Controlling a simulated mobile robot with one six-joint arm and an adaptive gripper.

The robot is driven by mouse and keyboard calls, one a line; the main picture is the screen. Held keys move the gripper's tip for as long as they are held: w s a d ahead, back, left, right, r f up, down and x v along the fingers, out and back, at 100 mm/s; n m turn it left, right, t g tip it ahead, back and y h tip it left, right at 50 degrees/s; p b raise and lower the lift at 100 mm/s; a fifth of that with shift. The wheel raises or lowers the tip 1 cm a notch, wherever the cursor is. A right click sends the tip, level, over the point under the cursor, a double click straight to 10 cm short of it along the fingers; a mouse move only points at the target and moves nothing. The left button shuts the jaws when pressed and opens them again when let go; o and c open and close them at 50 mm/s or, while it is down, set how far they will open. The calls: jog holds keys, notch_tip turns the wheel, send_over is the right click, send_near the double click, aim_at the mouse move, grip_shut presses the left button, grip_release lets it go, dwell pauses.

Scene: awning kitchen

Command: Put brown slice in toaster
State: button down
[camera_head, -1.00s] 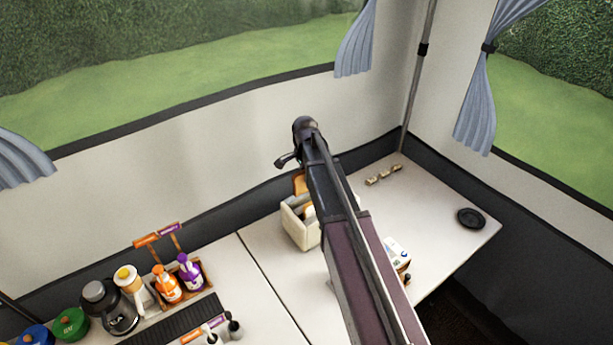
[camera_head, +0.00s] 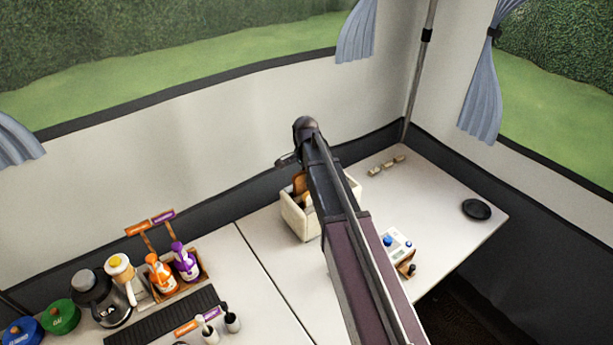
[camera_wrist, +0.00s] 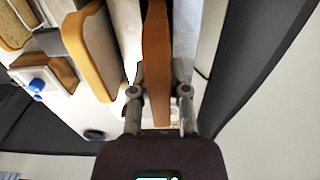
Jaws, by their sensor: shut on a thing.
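In the wrist view, a brown slice (camera_wrist: 157,60) stands edge-on between the two fingertips of my gripper (camera_wrist: 160,93), which is shut on it. A second slice with an orange-brown crust (camera_wrist: 92,50) is left of it, apart from the fingers. Part of another slice (camera_wrist: 14,28) shows at the top left corner. A small white device with blue knobs (camera_head: 398,243) stands right of my arm; I cannot tell which is the toaster.
A dark round plate (camera_head: 477,209) lies near the counter's right edge. Small tan pieces (camera_head: 386,165) lie near the back wall. Orange and purple bottles (camera_head: 172,268), a coffee pot (camera_head: 100,298) and lidded jars (camera_head: 60,316) crowd the left. The right counter (camera_head: 435,195) is mostly clear.

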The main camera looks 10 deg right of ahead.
jog(key=shift+f+b, duration=1.05)
jog(key=shift+f, duration=0.2)
jog(key=c, duration=0.5)
grip_release()
jog(key=shift+c, duration=0.2)
jog(key=shift+o, duration=0.3)
jog(key=shift+o, duration=0.9)
jog(key=shift+r+p, duration=3.5)
